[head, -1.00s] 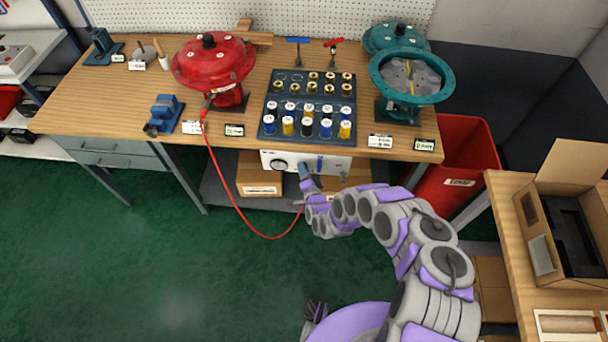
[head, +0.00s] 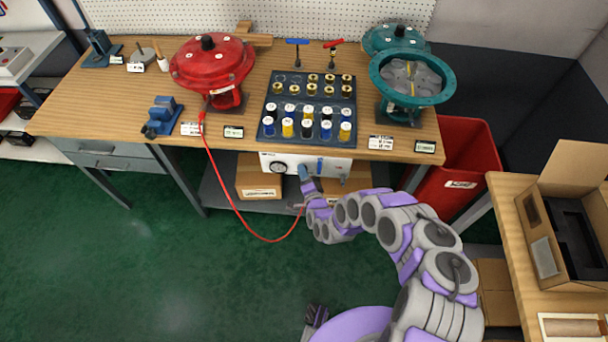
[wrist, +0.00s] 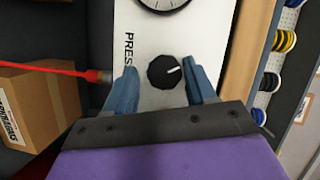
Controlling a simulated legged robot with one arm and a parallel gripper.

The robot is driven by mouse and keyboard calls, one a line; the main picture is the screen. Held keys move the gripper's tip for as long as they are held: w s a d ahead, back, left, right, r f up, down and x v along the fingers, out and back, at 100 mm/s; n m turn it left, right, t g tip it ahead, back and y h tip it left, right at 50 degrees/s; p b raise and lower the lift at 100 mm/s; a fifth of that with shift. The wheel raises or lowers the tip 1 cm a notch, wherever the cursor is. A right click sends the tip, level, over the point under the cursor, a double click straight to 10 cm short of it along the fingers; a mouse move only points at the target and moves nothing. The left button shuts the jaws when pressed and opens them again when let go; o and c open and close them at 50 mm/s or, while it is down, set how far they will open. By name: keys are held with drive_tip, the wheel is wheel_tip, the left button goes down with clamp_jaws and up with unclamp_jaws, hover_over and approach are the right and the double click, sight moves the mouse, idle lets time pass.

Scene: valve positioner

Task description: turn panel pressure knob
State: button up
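The white pressure panel (head: 330,165) is fixed under the front edge of the workbench. In the wrist view the panel (wrist: 150,40) carries a black round knob (wrist: 164,72) with a white pointer mark, beside lettering that reads "PRES" and a gauge (wrist: 163,4). My gripper (wrist: 160,88) is open, with one blue finger on each side of the knob and visible gaps between. In the head view my gripper (head: 304,171) is at the panel's front and hides the knob.
A red hose (head: 232,198) hangs from the red actuator (head: 212,66) to near my gripper; its fitting (wrist: 98,76) is beside the left finger. Cardboard boxes (head: 258,176) sit on the shelf below. A tray of spools (head: 308,105) stands on the bench above.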

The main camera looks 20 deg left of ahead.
drive_tip(key=shift+o, duration=0.5)
drive_tip(key=shift+r, duration=0.15)
drive_tip(key=p+v, duration=0.3)
drive_tip(key=v, duration=1.4)
drive_tip(key=shift+d, duration=0.1)
